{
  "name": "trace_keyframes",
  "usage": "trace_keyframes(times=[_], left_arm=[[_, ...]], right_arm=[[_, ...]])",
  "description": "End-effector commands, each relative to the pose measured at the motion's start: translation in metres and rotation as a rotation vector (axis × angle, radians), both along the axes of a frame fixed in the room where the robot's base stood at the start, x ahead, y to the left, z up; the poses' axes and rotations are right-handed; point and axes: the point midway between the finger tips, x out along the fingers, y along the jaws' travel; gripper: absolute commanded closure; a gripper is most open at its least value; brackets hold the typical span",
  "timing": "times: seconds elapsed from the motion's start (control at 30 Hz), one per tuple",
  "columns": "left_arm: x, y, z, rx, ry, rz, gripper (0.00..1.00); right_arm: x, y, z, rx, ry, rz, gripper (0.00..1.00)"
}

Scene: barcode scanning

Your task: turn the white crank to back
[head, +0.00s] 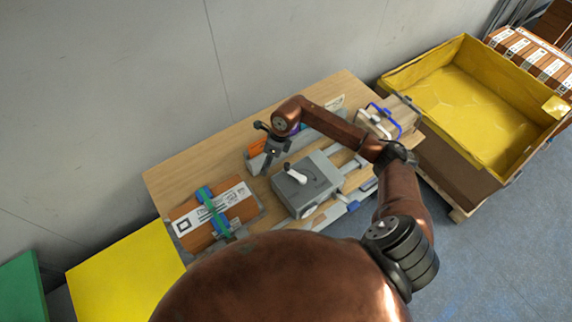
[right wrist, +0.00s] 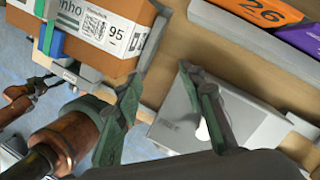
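The white crank (head: 296,174) is a short lever on top of a grey box (head: 311,190) in the middle of the wooden table. My right gripper (head: 265,163) hangs behind and left of the crank, apart from it. In the right wrist view the two fingers of my right gripper (right wrist: 162,80) are spread with nothing between them. The crank (right wrist: 202,132) shows there only as a small white piece, partly hidden behind one finger.
A brown parcel (head: 236,198) with a label and a green-blue strap lies left of the grey box. Another strapped box (head: 383,120) stands at the table's right end. A large yellow-lined bin (head: 460,80) is beyond it. A yellow surface (head: 125,270) lies at the lower left.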

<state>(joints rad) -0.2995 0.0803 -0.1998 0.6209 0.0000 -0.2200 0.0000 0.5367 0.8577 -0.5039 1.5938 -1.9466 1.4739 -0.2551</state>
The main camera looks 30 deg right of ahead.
Motion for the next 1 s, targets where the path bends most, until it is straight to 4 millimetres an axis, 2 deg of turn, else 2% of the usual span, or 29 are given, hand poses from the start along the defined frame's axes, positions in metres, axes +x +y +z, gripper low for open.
trace_keyframes(times=[0.03,0.1,0.23,0.37,0.7,1.0], left_arm=[[0.0,0.0,0.0,0.0,0.0,0.0,0.6],[0.0,0.0,0.0,0.0,0.0,0.0,0.6],[0.0,0.0,0.001,0.0,0.0,0.0,0.6],[0.0,0.0,0.005,0.0,0.0,0.0,0.6],[0.0,0.0,0.018,0.0,0.0,0.0,0.6],[0.0,0.0,0.02,0.0,0.001,0.0,0.6]], right_arm=[[0.003,-0.026,0.001,-0.086,0.02,-0.001,0.63],[0.002,-0.055,0.002,-0.179,0.05,-0.004,0.63],[0.001,-0.081,0.002,-0.263,0.082,-0.013,0.63],[-0.001,-0.085,-0.01,-0.275,0.09,-0.014,0.63],[-0.001,-0.083,-0.06,-0.271,0.089,-0.014,0.63],[0.0,-0.084,-0.074,-0.271,0.086,-0.013,0.63]])
